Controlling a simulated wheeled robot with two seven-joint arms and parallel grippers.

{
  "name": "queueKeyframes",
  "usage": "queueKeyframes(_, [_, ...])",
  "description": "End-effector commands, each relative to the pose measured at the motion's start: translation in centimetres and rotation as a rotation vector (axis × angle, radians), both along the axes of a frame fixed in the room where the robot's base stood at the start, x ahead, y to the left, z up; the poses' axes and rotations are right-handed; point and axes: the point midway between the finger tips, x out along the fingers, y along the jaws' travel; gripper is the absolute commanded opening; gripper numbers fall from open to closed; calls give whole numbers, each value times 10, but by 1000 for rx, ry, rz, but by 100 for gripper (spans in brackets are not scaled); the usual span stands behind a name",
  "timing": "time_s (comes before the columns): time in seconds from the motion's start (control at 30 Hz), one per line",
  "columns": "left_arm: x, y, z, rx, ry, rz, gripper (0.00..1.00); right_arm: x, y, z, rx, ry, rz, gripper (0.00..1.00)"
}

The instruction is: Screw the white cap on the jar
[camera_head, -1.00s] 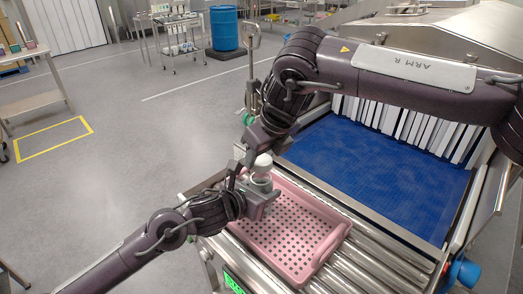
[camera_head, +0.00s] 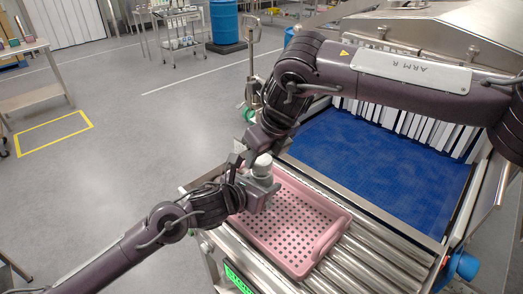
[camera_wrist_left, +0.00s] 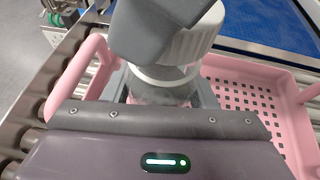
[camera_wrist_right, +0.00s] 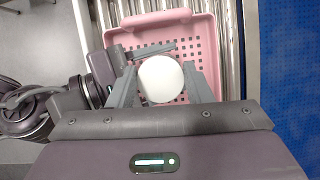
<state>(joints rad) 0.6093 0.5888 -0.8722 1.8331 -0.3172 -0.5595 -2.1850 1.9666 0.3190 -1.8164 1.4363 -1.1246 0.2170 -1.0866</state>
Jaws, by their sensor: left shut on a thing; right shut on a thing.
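The white cap (camera_head: 263,160) is upper in the head view, with my right gripper (camera_head: 257,157) shut on it. In the right wrist view, the round cap top (camera_wrist_right: 161,79) sits between the right gripper's fingers (camera_wrist_right: 160,88). My left gripper (camera_head: 266,184) is shut on the jar, just below the cap. In the left wrist view, the ribbed cap side (camera_wrist_left: 193,45) is directly above the jar (camera_wrist_left: 160,92), partly covered by a right finger. The cap and jar look in line and very close or touching. I cannot tell whether the threads are engaged. The jar's lower part is hidden.
A pink perforated tray (camera_head: 333,232) lies below the grippers on metal rollers (camera_head: 375,262). A blue conveyor belt (camera_head: 385,170) runs into the tunnel behind white strip curtains (camera_head: 400,122). Open floor is at the left.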

Motion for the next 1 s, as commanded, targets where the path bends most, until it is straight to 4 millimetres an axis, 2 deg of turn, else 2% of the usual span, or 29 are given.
queueKeyframes(0.4, [0,0,0,-1,-1,0,11,0,0,0,0,0,0,24])
queueKeyframes(0.97, [0,0,1,-1,-1,0,11,0,0,-11,1,1,-1,24])
queueKeyframes(1.0, [0,0,1,-1,-1,0,0,0,0,-11,1,0,-1,49])
